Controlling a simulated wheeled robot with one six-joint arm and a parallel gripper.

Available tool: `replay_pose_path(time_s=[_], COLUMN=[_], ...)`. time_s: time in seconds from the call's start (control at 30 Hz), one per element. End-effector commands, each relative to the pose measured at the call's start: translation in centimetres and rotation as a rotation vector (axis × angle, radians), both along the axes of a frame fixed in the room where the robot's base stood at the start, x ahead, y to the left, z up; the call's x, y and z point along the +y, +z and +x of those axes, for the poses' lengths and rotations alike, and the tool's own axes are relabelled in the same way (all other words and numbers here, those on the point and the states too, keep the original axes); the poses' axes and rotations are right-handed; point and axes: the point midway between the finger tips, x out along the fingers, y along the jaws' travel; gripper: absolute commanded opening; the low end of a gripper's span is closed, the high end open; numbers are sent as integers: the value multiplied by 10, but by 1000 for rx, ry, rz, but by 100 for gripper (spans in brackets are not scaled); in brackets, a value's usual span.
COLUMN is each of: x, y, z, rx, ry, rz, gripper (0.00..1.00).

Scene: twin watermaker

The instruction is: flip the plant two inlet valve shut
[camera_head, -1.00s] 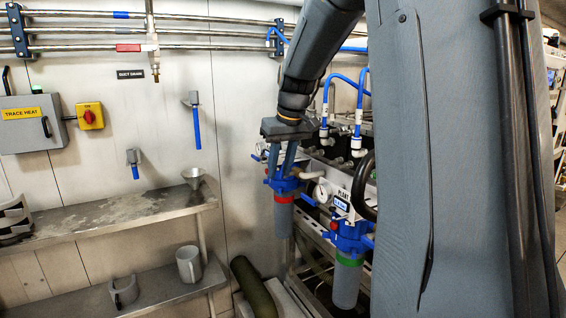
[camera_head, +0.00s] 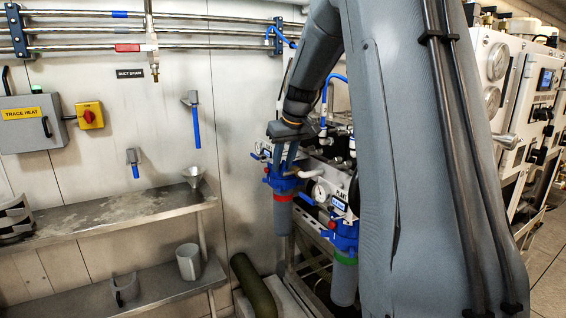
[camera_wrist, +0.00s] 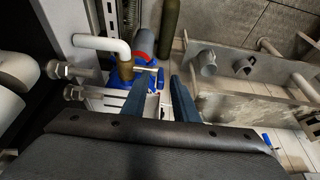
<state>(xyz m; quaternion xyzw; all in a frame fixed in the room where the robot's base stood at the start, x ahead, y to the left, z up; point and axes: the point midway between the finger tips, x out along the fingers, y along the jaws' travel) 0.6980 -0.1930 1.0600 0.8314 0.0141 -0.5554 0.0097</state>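Two blue-headed filter housings stand on a rack. The rear one (camera_head: 283,212) has a red ring; the nearer one (camera_head: 344,240), by a partly hidden PLANT label (camera_head: 341,184), has a green ring. A small blue lever (camera_head: 257,155) shows left of the rear head, and another (camera_head: 306,198) left of the nearer head. I cannot tell which is plant two's inlet valve. My gripper (camera_head: 282,163) points down at the rear head. In the wrist view its fingers (camera_wrist: 160,97) are apart, with a small blue lever-like piece (camera_wrist: 160,77) just beyond and between their tips; contact is unclear.
A white pipe elbow (camera_wrist: 105,45) with a brass fitting rises close to the left finger in the wrist view. Metal shelves (camera_head: 110,219) stand at left. A dark green cylinder (camera_head: 254,281) leans below.

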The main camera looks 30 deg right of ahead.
Motion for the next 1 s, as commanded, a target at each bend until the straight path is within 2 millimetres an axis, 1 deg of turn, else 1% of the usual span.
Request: replay_pose_path(time_s=[0.17, 0.2, 0.33, 0.37, 0.67, 1.0], x=[0, 0, 0, 0, 1, 1], y=[0, 0, 0, 0, 1, 5], z=[0, 0, 0, 0, 1, 10], rx=[0, 0, 0, 0, 25, 175], ry=[0, 0, 0, 0, 2, 3], rz=[0, 0, 0, 0, 2, -3], gripper=[27, 25, 3, 0, 0, 0])
